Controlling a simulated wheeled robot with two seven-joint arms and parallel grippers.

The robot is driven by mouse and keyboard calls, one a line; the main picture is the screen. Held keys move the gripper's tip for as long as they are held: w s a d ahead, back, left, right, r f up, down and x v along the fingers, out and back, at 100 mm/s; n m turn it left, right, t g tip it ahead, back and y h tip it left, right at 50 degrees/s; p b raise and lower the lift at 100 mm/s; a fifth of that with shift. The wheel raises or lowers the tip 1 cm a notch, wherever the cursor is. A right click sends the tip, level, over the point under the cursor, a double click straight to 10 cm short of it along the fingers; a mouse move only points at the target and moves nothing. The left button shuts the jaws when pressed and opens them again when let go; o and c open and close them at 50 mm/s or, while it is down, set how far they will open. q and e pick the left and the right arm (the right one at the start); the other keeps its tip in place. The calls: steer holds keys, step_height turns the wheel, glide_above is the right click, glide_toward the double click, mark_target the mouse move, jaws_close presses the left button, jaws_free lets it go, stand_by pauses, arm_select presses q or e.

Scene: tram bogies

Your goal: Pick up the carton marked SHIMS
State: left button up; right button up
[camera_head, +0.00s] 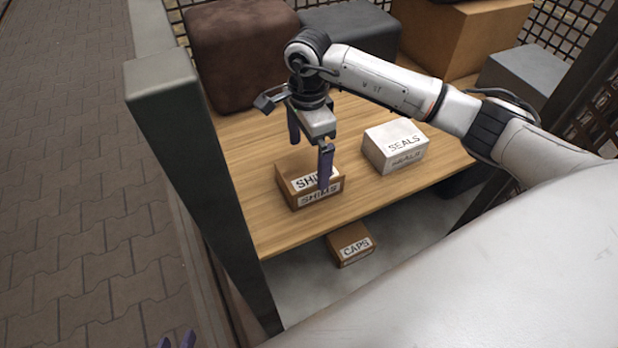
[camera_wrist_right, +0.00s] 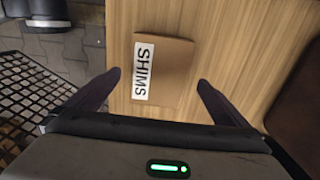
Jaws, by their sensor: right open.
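The brown carton marked SHIMS (camera_head: 291,194) sits on the wooden shelf (camera_head: 262,229), near its front left. In the right wrist view the carton (camera_wrist_right: 174,72) lies ahead, between the lines of the two fingers, with its white label on the left. My right gripper (camera_head: 309,163) is open and empty above the carton, fingers pointing down. One finger covers part of the label in the head view; I cannot tell whether it touches.
A white carton marked SEALS (camera_head: 395,148) stands right of the SHIMS carton. A carton marked CAPS (camera_head: 350,247) sits on a lower level. A dark post (camera_head: 200,170) rises at the left. A brown bundle (camera_head: 243,50) and a large box (camera_head: 465,35) stand behind.

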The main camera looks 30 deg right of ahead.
mark_target(310, 168)
step_height(310, 168, down, 5)
steer(key=shift+r+b, duration=0.1)
steer(key=shift+b, duration=0.5)
steer(key=shift+d, duration=0.1)
steer(key=c, duration=1.3)
